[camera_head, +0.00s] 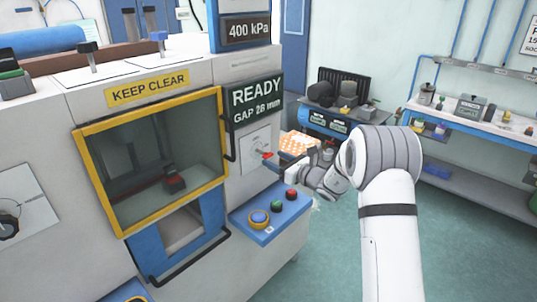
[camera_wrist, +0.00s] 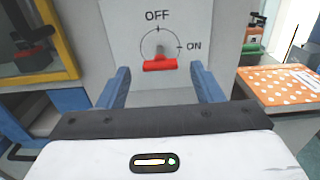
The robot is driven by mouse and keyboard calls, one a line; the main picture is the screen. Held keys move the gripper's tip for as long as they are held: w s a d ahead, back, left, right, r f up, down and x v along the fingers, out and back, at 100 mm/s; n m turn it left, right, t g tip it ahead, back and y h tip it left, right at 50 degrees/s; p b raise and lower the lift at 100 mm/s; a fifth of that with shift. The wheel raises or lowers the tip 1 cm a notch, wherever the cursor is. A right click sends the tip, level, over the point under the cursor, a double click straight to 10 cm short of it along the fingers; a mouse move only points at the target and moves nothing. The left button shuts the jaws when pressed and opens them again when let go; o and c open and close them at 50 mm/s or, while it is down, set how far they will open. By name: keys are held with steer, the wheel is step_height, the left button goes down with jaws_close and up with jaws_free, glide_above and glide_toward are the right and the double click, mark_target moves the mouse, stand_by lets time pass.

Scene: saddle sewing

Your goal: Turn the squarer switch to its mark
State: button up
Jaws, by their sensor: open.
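The switch (camera_wrist: 160,65) has a red bar-shaped handle on a grey hub, on a pale plate with a ring, an OFF mark at the top and an ON mark at the right. The red bar lies level below the hub; which mark it points at I cannot tell. In the head view the switch (camera_head: 266,154) is on the machine's front, below the READY display. My gripper (camera_wrist: 162,84) is open, its blue fingers either side of the red handle in the picture, apart from it. In the head view my gripper (camera_head: 278,164) is close in front of the plate.
A blue panel with push buttons (camera_head: 259,217) juts out below the switch. A yellow-framed window (camera_head: 150,160) and a black handle (camera_head: 229,136) are to the left. An orange dotted board (camera_wrist: 285,86) is to the right. Benches stand behind; the green floor is open.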

mark_target(268, 155)
steer(key=shift+p+x, duration=0.4)
steer(key=shift+x, duration=1.6)
steer(key=shift+c, duration=0.6)
